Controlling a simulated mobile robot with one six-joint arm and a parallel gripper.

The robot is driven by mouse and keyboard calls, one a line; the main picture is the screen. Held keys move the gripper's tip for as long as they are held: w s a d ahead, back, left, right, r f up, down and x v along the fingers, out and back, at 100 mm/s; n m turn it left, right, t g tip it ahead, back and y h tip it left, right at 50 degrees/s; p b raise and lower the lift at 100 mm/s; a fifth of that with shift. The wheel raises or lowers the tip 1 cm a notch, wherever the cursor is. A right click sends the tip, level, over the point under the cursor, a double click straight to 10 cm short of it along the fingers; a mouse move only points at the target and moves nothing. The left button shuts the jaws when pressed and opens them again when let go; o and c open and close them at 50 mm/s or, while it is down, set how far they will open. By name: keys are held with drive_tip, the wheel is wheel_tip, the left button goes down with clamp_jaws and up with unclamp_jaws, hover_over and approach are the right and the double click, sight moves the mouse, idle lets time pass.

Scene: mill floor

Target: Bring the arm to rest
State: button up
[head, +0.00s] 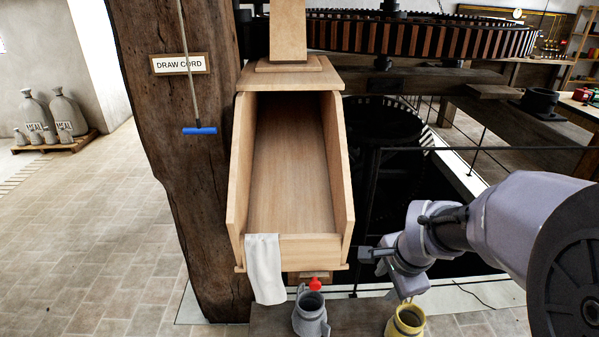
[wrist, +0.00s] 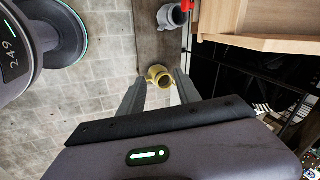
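My arm reaches in from the right of the head view. My gripper (head: 376,266) is beside the front right corner of the wooden chute (head: 290,170), with a small gap or contact that I cannot tell apart. In the wrist view its two fingers (wrist: 161,80) stand apart with nothing held between them. A yellow mug (head: 405,321) stands below on the bench, and it also shows beyond the fingertips in the wrist view (wrist: 158,77).
A white cloth (head: 264,268) hangs over the chute's front lip. A grey mug (head: 311,315) stands below, near a red knob (head: 315,284). A draw cord with a blue handle (head: 199,130) hangs by the thick post (head: 170,90). Stone floor (head: 80,230) is open at left.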

drive_tip(key=s+a+r+n+t+y, duration=0.1)
drive_tip(key=s+a+r+n, duration=0.3)
drive_tip(key=s, duration=0.5)
drive_tip(key=s+a+r+n+t, duration=0.1)
drive_tip(key=s+a+r+n, duration=0.3)
drive_tip(key=s, duration=0.5)
wheel_tip(320, 180, up, 3)
drive_tip(key=n, duration=0.2)
drive_tip(key=shift+s+a+r+n+y, duration=0.2)
drive_tip(key=shift+s+a+n+y, duration=0.05)
drive_tip(key=shift+s+n+y, duration=0.15)
drive_tip(key=shift+w, duration=0.1)
